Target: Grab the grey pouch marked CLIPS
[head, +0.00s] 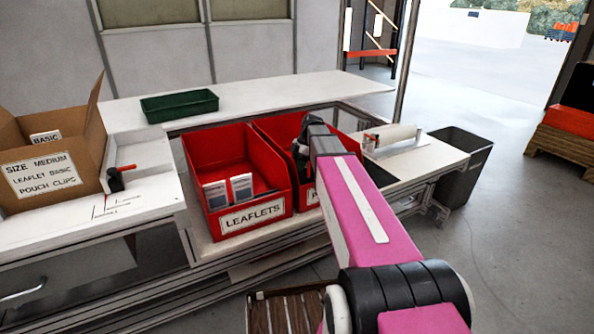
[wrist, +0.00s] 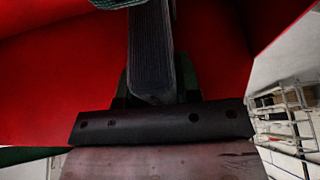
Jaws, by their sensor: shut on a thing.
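My gripper (head: 301,150) is down at the right-hand red bin (head: 270,128), mostly hidden behind my pink arm in the head view. In the wrist view, a dark ribbed finger (wrist: 151,50) of my gripper shows against red bin walls. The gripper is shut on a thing. Only a small grey-green textured edge of it, seemingly the grey pouch (wrist: 112,3), shows at the top of the wrist view. No CLIPS marking can be read, and the rest of it is out of sight.
The left red bin marked LEAFLETS (head: 253,216) holds leaflets (head: 241,187). A cardboard box (head: 45,178) stands open on the left. A green tray (head: 180,105) sits on the back shelf.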

